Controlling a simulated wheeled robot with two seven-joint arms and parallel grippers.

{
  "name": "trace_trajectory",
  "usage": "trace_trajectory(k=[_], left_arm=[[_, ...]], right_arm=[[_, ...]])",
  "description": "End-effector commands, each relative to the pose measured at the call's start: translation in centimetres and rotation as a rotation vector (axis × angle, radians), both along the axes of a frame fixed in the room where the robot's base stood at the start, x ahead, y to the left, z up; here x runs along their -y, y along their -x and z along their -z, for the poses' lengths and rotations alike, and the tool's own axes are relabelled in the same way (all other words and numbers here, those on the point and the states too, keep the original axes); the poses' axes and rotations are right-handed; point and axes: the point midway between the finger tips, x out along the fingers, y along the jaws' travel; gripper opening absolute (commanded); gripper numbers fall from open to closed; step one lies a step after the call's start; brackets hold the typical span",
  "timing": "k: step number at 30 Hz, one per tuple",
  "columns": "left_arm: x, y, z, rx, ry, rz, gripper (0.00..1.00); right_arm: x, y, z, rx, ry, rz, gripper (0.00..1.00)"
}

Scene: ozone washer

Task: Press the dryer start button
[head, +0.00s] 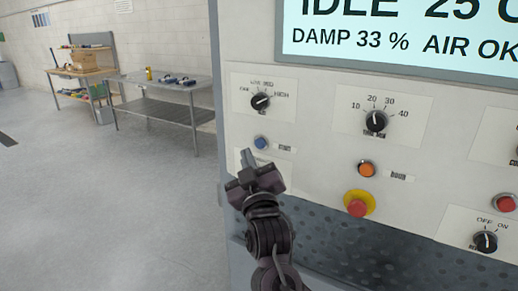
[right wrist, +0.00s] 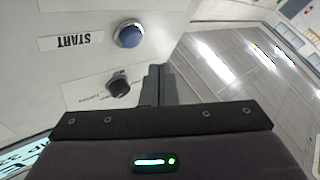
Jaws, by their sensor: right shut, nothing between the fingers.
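The blue start button (head: 261,142) sits on the dryer's pale front panel, left of a small label (head: 284,148). In the right wrist view the blue button (right wrist: 129,34) appears upside down beside its START label (right wrist: 71,42), which reads upside down. My right gripper (head: 247,158) is shut and empty, its fingertips just below and left of the button in the head view. In the right wrist view its fingers (right wrist: 158,84) show apart from the button in the picture; I cannot tell the depth gap. My left gripper is not in view.
Nearby are a selector knob (head: 260,102), a timer dial (head: 376,121), an orange button (head: 367,168), a red mushroom button (head: 358,204) and an off/on knob (head: 485,241). The display (head: 400,35) reads IDLE, DAMP 33 %, AIR OK. A metal table (head: 165,85) stands far left; open floor lies left.

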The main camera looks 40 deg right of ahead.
Motion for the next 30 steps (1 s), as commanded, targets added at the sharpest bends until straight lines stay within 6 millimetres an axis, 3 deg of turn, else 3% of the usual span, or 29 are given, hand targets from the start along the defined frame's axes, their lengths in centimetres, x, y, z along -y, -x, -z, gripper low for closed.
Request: trace_trajectory(k=[9, 30], left_arm=[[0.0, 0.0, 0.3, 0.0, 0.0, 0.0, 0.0], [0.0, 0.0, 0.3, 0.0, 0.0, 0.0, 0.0]], right_arm=[[2.2, -0.9, 0.0, 0.0, 0.001, 0.001, 0.0], [2.3, -1.0, 0.0, 0.0, 0.0, 0.0, 0.0]])
